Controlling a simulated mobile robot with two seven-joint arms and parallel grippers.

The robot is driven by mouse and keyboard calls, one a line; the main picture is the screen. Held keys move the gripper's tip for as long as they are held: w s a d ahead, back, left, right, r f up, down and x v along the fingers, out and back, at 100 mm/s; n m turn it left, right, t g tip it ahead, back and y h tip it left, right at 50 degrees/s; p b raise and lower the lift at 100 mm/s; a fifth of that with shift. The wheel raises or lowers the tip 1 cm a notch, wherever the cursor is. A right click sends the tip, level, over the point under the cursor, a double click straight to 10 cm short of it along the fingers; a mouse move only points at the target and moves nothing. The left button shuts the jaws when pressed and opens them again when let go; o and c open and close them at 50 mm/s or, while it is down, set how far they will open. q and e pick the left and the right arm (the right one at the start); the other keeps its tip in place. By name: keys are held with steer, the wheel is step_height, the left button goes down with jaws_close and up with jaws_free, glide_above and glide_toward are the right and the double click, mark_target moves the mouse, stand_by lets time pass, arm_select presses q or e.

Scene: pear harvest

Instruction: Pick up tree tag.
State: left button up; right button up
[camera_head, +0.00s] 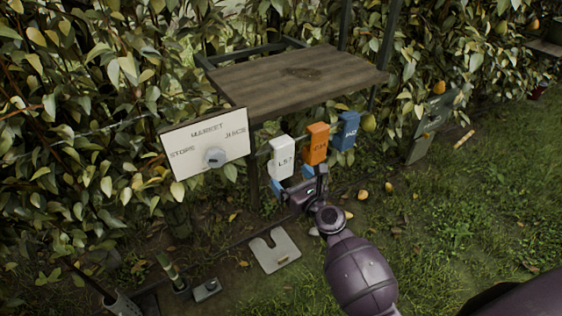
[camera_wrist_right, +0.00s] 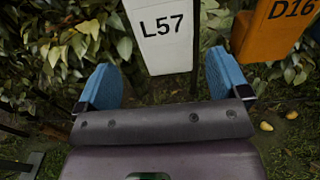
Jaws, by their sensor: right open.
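Three tree tags hang in a row below the wooden shelf's front edge: a white one marked L57 (camera_head: 282,155), an orange one (camera_head: 316,143) and a blue one (camera_head: 347,131). My right gripper (camera_head: 293,179) is open at the lower end of the white tag. In the right wrist view the white tag (camera_wrist_right: 161,45) stands between and just beyond the two blue fingertips (camera_wrist_right: 164,80), with no clear contact. The orange tag (camera_wrist_right: 274,28), reading D16 there, is close to the right finger. My left gripper is not in view.
The wooden shelf (camera_head: 295,80) is above the tags. A white sign with a dial (camera_head: 205,145) stands left of them. Leafy branches (camera_head: 90,130) crowd behind. A pale notched plate (camera_head: 273,250) lies on the ground. Open grass (camera_head: 470,210) is at the right.

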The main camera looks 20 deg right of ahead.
mark_target(285, 169)
steer(key=shift+w+f+b, duration=0.1)
steer(key=shift+w+b, duration=0.25)
steer(key=shift+w, duration=2.05)
steer(key=shift+w+a, duration=0.15)
steer(key=shift+w, duration=0.25)
steer(key=shift+c, duration=0.2)
steer(key=c, duration=1)
